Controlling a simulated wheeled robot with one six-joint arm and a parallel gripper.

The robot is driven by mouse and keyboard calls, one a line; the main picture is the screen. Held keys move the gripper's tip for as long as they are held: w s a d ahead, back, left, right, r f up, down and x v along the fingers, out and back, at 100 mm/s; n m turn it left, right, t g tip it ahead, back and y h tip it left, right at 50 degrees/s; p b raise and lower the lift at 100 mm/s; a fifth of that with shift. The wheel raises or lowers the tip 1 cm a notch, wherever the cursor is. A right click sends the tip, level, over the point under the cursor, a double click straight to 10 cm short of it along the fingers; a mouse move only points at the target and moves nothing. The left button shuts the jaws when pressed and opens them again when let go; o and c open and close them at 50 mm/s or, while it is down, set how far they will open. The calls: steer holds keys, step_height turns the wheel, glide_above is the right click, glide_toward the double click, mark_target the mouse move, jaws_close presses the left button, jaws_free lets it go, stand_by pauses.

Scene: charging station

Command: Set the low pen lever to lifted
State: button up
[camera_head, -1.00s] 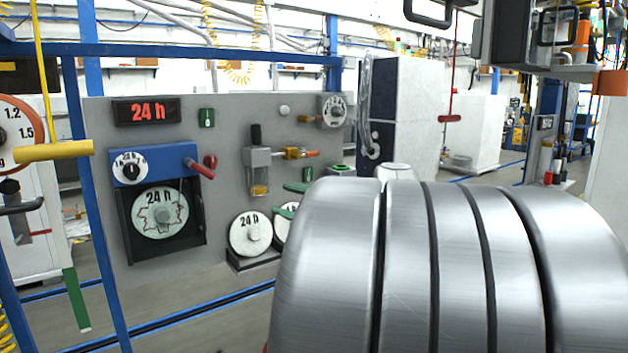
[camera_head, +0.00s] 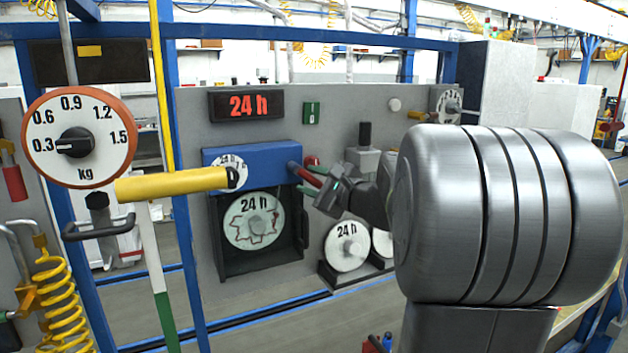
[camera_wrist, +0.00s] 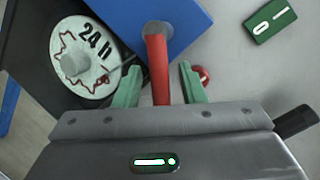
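The recorder (camera_head: 211,157) is a blue box with a black lower case and a 24 h chart disc (camera_head: 253,220). A lever with a red handle (camera_head: 309,177) sticks out from its right side and slopes down toward me. My gripper (camera_head: 324,192) is at that handle. In the wrist view the red handle (camera_wrist: 159,76) lies between the two green fingers (camera_wrist: 160,86), with a gap on each side. The gripper is open around it. The handle's near end is hidden behind the gripper body.
A red knob (camera_wrist: 203,74) sits just right of the right finger. A green switch plate (camera_wrist: 271,19) is on the grey panel. Spare 24 h discs (camera_head: 347,247) stand below right. A yellow handle (camera_head: 172,184) and a kg dial (camera_head: 78,141) are at left.

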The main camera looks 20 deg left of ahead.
jaws_close()
steer(key=shift+d+n, duration=0.1)
steer(key=shift+n, duration=0.2)
steer(key=shift+w+d+r+n+h+b, duration=0.15)
steer(key=shift+r+n+h+b, duration=0.15)
steer(key=shift+n, duration=0.3)
steer(key=shift+w+r+n+h+b, duration=0.1)
steer(key=shift+r+n+h+b, duration=0.1)
steer(key=shift+n+b, duration=0.3)
steer(key=shift+w+d+r+n+h, duration=0.1)
steer(key=shift+r+n+h, duration=0.35)
steer(key=shift+n, duration=0.6)
steer(key=shift+w+d+r+n+h, duration=0.1)
steer(key=shift+r+n+h, duration=0.35)
steer(key=shift+n, duration=0.6)
steer(key=shift+r, duration=0.1)
